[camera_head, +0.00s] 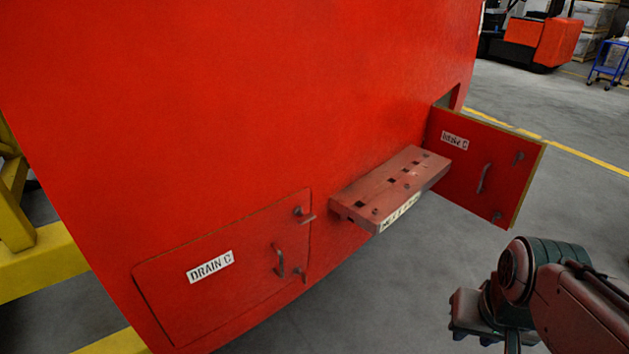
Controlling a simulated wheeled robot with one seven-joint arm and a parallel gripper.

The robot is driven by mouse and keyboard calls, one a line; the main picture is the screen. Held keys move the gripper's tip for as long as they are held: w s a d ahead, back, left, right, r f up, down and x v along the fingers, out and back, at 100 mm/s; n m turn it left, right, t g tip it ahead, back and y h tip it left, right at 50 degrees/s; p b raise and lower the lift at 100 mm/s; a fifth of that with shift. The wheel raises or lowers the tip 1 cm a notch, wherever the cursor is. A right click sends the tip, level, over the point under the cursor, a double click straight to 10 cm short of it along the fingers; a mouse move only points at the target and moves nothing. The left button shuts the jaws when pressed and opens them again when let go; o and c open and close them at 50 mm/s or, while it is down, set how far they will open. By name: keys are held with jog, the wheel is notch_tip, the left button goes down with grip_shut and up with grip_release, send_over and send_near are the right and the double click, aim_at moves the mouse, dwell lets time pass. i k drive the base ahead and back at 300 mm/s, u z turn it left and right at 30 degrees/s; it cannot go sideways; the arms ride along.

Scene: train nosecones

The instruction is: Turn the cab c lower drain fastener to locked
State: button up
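The DRAIN C panel (215,300) is a red hatch sitting closed and flush in the red cab nose at lower left. Its lower fastener (300,273) is a small grey latch near the panel's right edge, below and right of the curved handle (280,262). It appears to point downward along the edge, but it is small. The upper fastener (301,214) has a lever reaching right across the panel edge. My gripper (478,318) is at lower right, well apart from the panel, over the floor. Its fingers are not clear enough to tell open from shut.
A red step (395,185) with square holes juts out between the drain panel and my arm. The Intake C door (480,160) stands open at right. Yellow framing (40,262) is at left. Grey floor (400,285) is clear below the step.

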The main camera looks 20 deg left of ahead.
aim_at(304, 278)
jog(key=u, duration=2.05)
jog(key=k, duration=0.25)
jog(key=z, duration=0.85)
jog(key=i, duration=0.4)
jog(key=z, duration=0.05)
jog(key=k, duration=0.5)
jog(key=u, duration=1.35)
jog(key=i, duration=1)
